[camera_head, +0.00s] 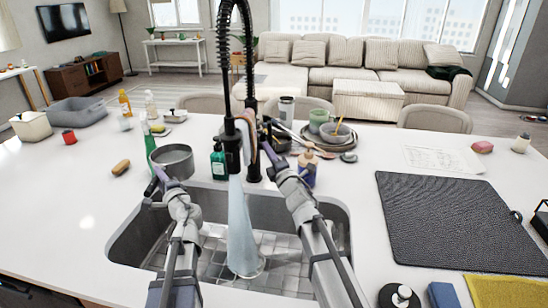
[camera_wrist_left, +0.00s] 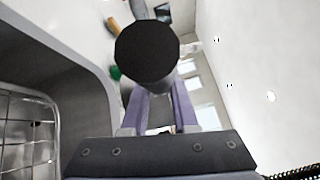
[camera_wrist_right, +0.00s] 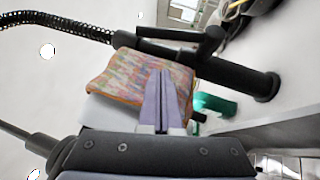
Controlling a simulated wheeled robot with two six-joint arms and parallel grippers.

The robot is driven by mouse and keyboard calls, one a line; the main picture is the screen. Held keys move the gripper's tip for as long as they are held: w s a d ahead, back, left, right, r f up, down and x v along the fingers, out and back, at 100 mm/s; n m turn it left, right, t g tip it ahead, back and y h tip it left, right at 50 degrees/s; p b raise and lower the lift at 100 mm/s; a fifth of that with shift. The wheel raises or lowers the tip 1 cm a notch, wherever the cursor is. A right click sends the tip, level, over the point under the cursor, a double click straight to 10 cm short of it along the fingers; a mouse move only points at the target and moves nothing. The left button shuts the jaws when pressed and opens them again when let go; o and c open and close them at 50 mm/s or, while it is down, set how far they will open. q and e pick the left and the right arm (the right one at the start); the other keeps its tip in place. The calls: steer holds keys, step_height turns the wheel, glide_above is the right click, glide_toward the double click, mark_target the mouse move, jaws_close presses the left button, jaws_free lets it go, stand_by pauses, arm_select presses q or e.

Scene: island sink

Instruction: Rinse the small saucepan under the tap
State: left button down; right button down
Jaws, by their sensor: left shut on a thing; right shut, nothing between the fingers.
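The small saucepan (camera_head: 173,161), grey and round, is upright at the sink's back left corner, left of the running water. My left gripper (camera_head: 160,176) is shut on its dark handle; a dark round end, likely the handle's, fills the middle of the left wrist view (camera_wrist_left: 147,52). The black tap (camera_head: 232,155) has a tall spring hose, and a wide stream of water (camera_head: 240,230) falls into the sink (camera_head: 205,240). My right gripper (camera_head: 268,150) is shut and empty beside the tap; its closed fingers show in the right wrist view (camera_wrist_right: 163,90).
A patterned cloth (camera_wrist_right: 150,75) hangs at the tap, by my right fingers. A green soap bottle (camera_head: 218,163) and a tall green bottle (camera_head: 151,148) stand behind the sink. A tray (camera_head: 330,140) of dishes is behind right. A black mat (camera_head: 450,220) covers the right counter.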

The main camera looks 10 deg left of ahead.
mark_target(271, 130)
arm_select(q)
steer(key=shift+r+p, duration=0.5)
steer(key=shift+r, duration=0.15)
arm_select(e)
steer(key=w, duration=0.2)
steer(key=w+r, duration=0.1)
steer(key=w, duration=0.1)
steer(key=shift+w+r, duration=0.15)
steer(key=shift+w, duration=0.25)
arm_select(q)
steer(key=shift+r, duration=0.1)
arm_select(e)
steer(key=shift+r, duration=0.1)
arm_select(q)
steer(key=shift+r+p, duration=0.65)
steer(key=shift+p, duration=0.1)
arm_select(e)
steer(key=shift+w+r, duration=0.65)
steer(key=shift+w, duration=0.15)
arm_select(q)
steer(key=shift+r, duration=0.1)
arm_select(e)
steer(key=shift+w+r, duration=0.1)
steer(key=shift+w, duration=0.2)
steer(key=shift+s, duration=0.15)
